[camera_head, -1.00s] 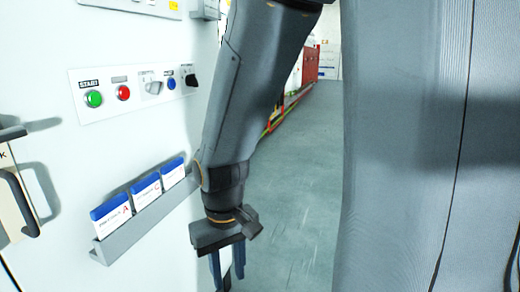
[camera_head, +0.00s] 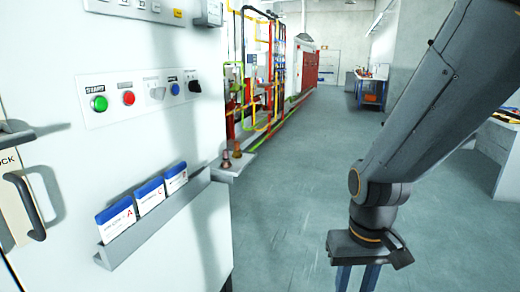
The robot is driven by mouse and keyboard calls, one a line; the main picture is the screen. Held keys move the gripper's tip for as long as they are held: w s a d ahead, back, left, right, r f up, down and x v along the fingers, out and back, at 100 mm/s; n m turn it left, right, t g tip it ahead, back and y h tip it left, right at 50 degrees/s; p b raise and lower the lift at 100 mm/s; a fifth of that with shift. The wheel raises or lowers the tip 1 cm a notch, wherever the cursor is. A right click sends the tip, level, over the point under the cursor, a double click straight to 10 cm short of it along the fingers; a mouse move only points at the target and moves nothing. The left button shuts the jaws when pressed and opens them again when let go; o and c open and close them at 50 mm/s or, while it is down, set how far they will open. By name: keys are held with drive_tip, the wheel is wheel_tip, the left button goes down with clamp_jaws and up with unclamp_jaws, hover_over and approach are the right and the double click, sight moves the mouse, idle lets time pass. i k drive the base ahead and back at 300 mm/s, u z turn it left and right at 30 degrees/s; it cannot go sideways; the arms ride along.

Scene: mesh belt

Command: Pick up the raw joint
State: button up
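Two small brownish, copper-coloured fittings stand upright on a grey ledge (camera_head: 231,171) at the right edge of the white cabinet: a nearer one (camera_head: 226,160) and a farther one (camera_head: 237,151). They look like joints, but I cannot tell which is raw. My gripper (camera_head: 357,279) hangs pointing down at the lower right, well to the right of the ledge and apart from it. Its two blue fingers are spaced apart, with only floor visible between them. The fingertips are cut off by the bottom edge of the picture.
The white cabinet (camera_head: 190,130) fills the left side, with a green button (camera_head: 99,103), a red button (camera_head: 128,98) and a grey rack (camera_head: 160,220) of blue-topped cards. Coloured pipes (camera_head: 262,75) and a red cabinet (camera_head: 303,68) stand behind. Floor (camera_head: 290,200) is clear between.

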sight(236, 154)
drive_tip(key=z, duration=0.65)
drive_tip(key=i, duration=2.1)
drive_tip(key=u, duration=1.1)
drive_tip(key=i, duration=0.7)
drive_tip(key=u, duration=0.8)
